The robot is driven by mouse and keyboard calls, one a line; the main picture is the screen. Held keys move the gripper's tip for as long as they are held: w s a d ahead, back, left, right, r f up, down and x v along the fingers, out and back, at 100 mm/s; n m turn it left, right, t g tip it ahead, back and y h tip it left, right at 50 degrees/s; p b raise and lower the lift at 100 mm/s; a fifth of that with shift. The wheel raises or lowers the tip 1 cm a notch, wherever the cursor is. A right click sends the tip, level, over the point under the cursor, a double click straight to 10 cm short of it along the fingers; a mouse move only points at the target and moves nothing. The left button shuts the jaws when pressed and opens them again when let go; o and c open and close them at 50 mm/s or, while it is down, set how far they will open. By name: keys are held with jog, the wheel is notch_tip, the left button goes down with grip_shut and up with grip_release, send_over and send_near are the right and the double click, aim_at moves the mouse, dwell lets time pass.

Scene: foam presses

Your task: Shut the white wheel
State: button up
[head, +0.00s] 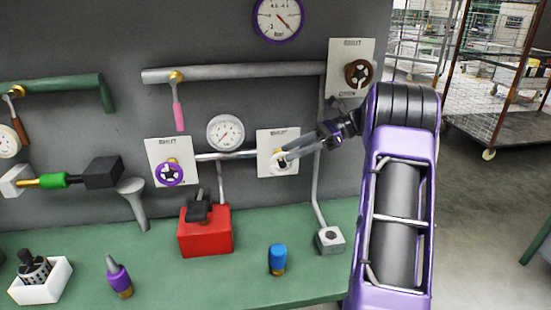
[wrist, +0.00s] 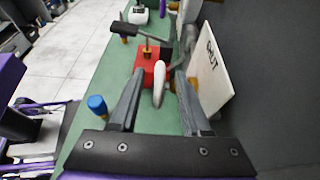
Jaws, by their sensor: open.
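The white wheel (head: 275,168) is mounted on a white plate (head: 268,140) on the grey wall in the head view, partly hidden by my fingers. My gripper (head: 285,157) reaches it from the right. In the wrist view the white wheel (wrist: 159,88) shows nearly edge-on, between the two open fingers of my gripper (wrist: 160,78). A gap shows on each side of it, and I cannot tell whether either finger touches it. The labelled plate (wrist: 208,75) is on the right there.
A purple wheel (head: 169,174) is left of the white one, and a brown wheel (head: 358,73) is above right. Below, a red box (head: 204,235), a blue-topped item (head: 277,258) and a grey box (head: 329,240) stand on the green bench (head: 160,255). A pipe runs behind the wheel.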

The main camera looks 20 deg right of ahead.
aim_at(272, 158)
jog(key=x, duration=0.6)
jog(key=shift+a, duration=0.15)
jog(key=shift+c, duration=0.3)
grip_shut()
